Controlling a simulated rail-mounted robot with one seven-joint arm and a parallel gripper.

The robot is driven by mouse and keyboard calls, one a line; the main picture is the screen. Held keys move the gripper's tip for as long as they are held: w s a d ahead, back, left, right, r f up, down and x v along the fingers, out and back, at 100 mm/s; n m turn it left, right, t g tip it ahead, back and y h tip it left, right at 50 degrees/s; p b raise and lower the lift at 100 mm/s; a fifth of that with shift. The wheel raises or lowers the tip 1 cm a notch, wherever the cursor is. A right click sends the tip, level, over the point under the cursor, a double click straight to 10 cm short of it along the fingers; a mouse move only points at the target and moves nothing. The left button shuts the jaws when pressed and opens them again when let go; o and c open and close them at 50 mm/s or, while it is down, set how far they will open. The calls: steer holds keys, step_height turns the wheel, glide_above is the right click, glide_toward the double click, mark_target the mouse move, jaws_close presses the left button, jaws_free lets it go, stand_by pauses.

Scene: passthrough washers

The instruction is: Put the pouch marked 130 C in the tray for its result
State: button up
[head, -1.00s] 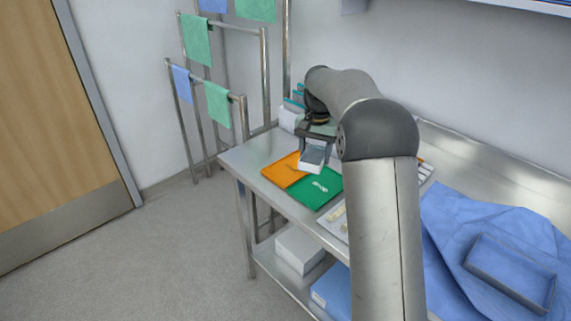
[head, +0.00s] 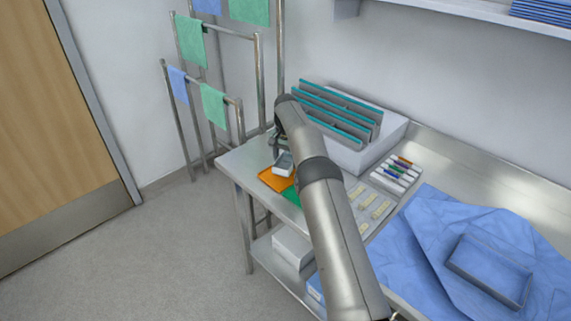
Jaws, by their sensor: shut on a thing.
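My gripper (head: 281,152) is shut on a small pale grey and white pouch (head: 284,163) at the left end of the steel table. The pouch hangs tilted over the orange tray (head: 273,181), near its back right part. I cannot read any marking on it, nor tell whether it touches the tray. The green tray (head: 291,195) lies right of the orange one, mostly hidden behind my arm.
A grey rack with teal-edged panels (head: 335,112) stands on a white box (head: 388,130) behind my arm. Coloured markers (head: 395,172) and pale strips (head: 372,205) lie on the right. Blue cloth (head: 430,235) and an open blue tray (head: 490,272) cover the near right.

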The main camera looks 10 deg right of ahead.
mark_target(286, 160)
steer(key=shift+w+f, duration=0.15)
steer(key=shift+f+p, duration=0.5)
steer(key=shift+f, duration=1.15)
steer(key=shift+f, duration=0.2)
steer(key=o, duration=0.9)
steer(key=shift+o, duration=0.2)
